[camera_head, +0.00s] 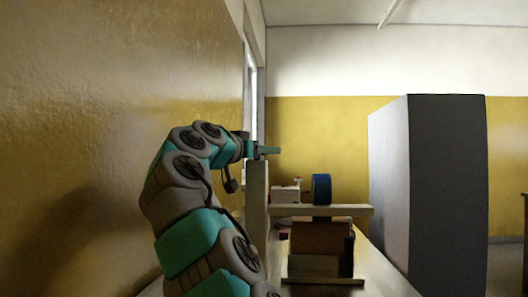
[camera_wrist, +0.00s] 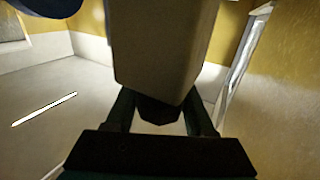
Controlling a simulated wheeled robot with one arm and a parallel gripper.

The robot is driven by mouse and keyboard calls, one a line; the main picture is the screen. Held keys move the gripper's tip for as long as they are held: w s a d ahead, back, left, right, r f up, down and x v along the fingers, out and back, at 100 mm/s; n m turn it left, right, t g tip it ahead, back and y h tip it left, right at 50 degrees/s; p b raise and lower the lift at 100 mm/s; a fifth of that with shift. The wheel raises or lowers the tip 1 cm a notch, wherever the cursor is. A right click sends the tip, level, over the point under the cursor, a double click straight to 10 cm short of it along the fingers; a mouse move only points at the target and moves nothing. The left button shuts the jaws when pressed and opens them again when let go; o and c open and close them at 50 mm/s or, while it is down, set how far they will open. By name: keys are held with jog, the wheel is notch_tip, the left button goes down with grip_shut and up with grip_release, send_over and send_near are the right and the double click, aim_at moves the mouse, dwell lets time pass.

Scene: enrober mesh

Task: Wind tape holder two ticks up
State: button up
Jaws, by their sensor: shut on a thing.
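A pale upright post (camera_head: 256,205) stands left of centre in the head view. A pale crossbar (camera_head: 345,211) runs right from it, with a blue roll (camera_head: 321,188) standing on top; this looks like the tape holder. My gripper (camera_head: 266,150) is at the top of the post. In the wrist view the post (camera_wrist: 165,45) fills the upper middle, with a dark knob (camera_wrist: 158,110) at its end. My gripper (camera_wrist: 160,118) has its fingers on either side of the knob, shut on it. No tick marks can be made out.
Below the crossbar is a brown rounded block (camera_head: 320,240) on a pale table (camera_head: 385,277). Small red and white items (camera_head: 287,193) lie behind. A tall grey cabinet (camera_head: 440,190) stands right. A yellow wall (camera_head: 110,90) is close along my arm's left.

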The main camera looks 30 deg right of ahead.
grip_shut()
jog(key=shift+b, duration=0.35)
